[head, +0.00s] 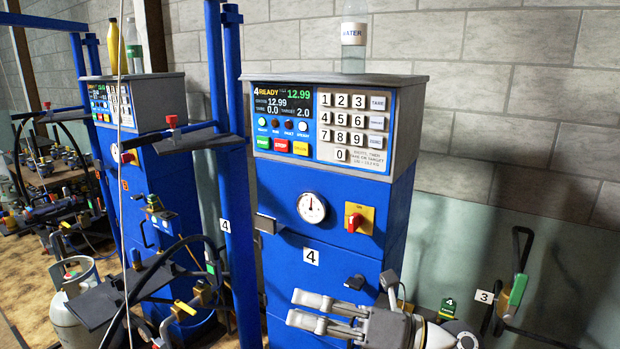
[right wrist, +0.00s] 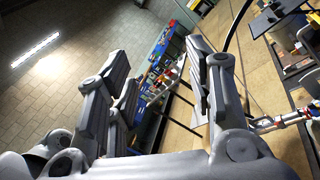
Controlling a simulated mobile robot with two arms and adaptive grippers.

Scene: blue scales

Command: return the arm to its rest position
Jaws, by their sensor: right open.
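My right gripper (head: 297,307) is in the lower middle of the head view, with its fingers pointing left. It is in front of the lower part of the blue scale cabinet (head: 335,255). In the right wrist view, my right gripper (right wrist: 158,52) has its fingers spread apart with nothing between them. My left gripper is not in view.
A control panel (head: 330,125) tops the near cabinet, with a water bottle (head: 354,40) on it. A second blue scale (head: 140,190) and a gas cylinder (head: 75,300) stand left. A hose handle (head: 517,285) hangs on the right wall.

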